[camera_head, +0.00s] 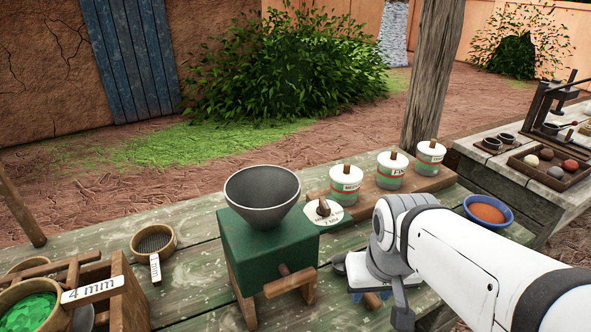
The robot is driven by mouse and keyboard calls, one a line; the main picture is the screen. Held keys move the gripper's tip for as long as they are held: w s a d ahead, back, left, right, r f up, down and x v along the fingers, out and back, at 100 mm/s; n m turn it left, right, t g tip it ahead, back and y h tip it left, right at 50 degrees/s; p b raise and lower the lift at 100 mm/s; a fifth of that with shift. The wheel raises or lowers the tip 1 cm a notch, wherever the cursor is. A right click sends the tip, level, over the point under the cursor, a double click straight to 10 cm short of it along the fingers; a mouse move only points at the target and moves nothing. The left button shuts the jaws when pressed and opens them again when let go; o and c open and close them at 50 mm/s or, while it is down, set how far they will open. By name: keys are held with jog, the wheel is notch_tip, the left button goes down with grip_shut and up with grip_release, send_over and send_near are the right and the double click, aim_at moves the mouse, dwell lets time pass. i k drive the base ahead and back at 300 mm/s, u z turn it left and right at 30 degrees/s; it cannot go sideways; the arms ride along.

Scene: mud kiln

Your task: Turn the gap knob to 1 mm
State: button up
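The gap knob (323,208) is a small brown wooden handle on a pale round dial at the right side of the green grinder (262,245). The dial's lettering seems to read 2 MM, though it is small. A dark grey hopper (262,196) sits on top of the grinder. My white arm comes in from the lower right, its wrist (388,255) to the right of and nearer than the knob, apart from it in the picture. My gripper's fingers cannot be made out clearly at the arm's end.
A wooden crank handle (290,281) sticks out at the grinder's front. Three labelled jars (390,172) stand on a board behind. A blue bowl of orange powder (488,210) is to the right. A sieve (153,243) and a "4 mm" rack (122,300) are left.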

aim_at(324, 209)
jog(key=u, duration=1.9)
jog(key=k, duration=1)
jog(key=z, duration=1.05)
jog(key=i, duration=1)
jog(key=z, duration=0.05)
